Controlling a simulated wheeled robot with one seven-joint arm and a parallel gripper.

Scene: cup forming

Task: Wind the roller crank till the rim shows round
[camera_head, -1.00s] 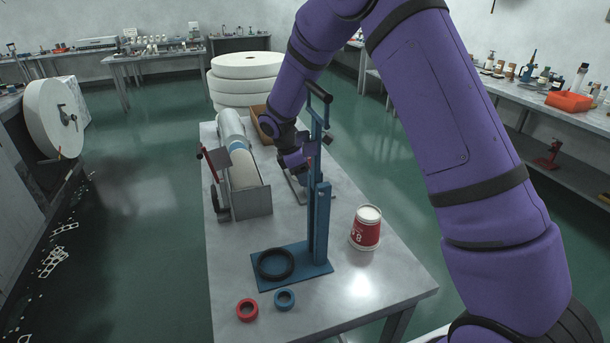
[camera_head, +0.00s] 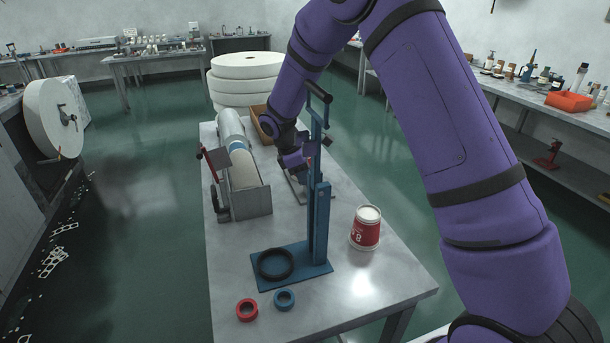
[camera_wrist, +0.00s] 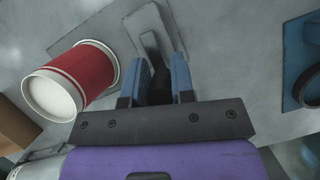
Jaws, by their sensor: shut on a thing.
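My gripper (camera_head: 299,167) is low over the table, partly hidden behind a blue stand in the head view. In the wrist view its two blue fingers (camera_wrist: 159,72) are shut on a dark grey bar, seemingly the crank (camera_wrist: 150,45). The bar rises from a grey plate (camera_wrist: 144,20), whose edge also shows in the head view (camera_head: 297,190). A red and white cup (camera_wrist: 88,74) lies left of the fingers in the wrist view, its round white end facing lower left. That cup is hidden in the head view. I cannot tell the rim's finish.
The blue stand (camera_head: 319,215) with a black ring (camera_head: 275,264) stands in front of my gripper. Another red cup (camera_head: 365,230) stands to its right. A cylinder rack (camera_head: 242,175) is on the left, a brown box (camera_head: 263,120) behind. Red (camera_head: 247,310) and blue (camera_head: 284,299) rings lie in front.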

